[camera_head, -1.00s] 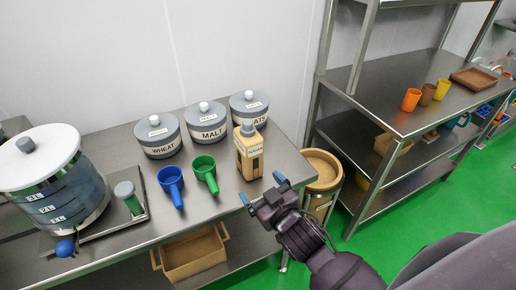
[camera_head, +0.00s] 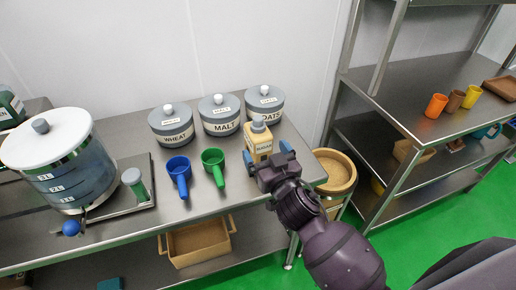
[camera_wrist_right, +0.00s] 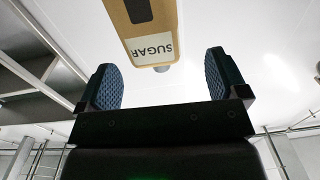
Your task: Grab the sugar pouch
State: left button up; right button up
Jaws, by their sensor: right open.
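The sugar pouch (camera_head: 259,146), tan with a grey cap and a pale label, stands upright on the steel table near its right end. In the right wrist view the pouch (camera_wrist_right: 145,22) shows beyond the fingers, between their lines, with its SUGAR label readable upside down. My right gripper (camera_head: 268,154) is open in front of the pouch, its blue fingertips near the pouch's lower sides. In the wrist view the open gripper (camera_wrist_right: 162,82) has nothing between its pads. I cannot tell if a finger touches the pouch. My left gripper is not in view.
Lidded wheat (camera_head: 173,130), malt (camera_head: 219,122) and oats (camera_head: 265,108) canisters stand behind. Blue (camera_head: 179,172) and green (camera_head: 214,164) scoops lie left of the pouch. A large tank (camera_head: 62,180) stands at the left. A round tan bin (camera_head: 336,173) is beyond the table's right end.

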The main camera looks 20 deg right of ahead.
aim_at(264, 145)
jog(key=shift+w+d, duration=0.15)
jog(key=shift+w, duration=2.7)
jog(key=shift+f, duration=0.1)
grip_shut()
